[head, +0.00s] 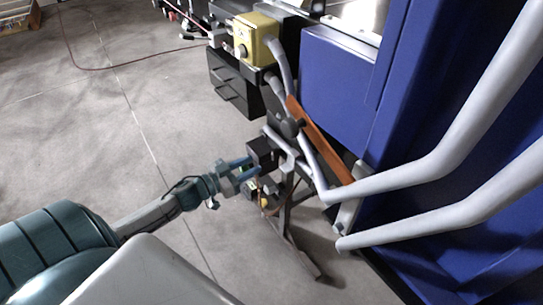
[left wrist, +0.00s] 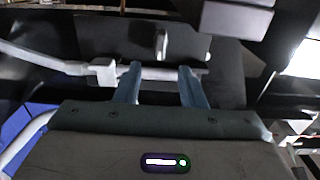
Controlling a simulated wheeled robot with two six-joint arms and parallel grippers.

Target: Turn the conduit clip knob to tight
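My left gripper (head: 243,171) is open and empty, with two blue fingers apart, in the middle of the head view. It points right, towards a dark box on a stand. In the left wrist view its fingers (left wrist: 160,84) stand on either side of a gap. A grey conduit (left wrist: 155,73) runs across behind the fingertips, with a pale block (left wrist: 104,72) around it on the left. A small pale upright lever or knob (left wrist: 161,44) stands before a dark plate, beyond the gap. I cannot tell whether this is the clip knob, nor its setting. My right gripper is out of view.
A large blue cabinet (head: 340,85) with thick grey pipes (head: 440,150) fills the right of the head view. A yellow box (head: 256,38) sits above black drawers (head: 232,82). A brown bar (head: 318,140) slants by the conduits.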

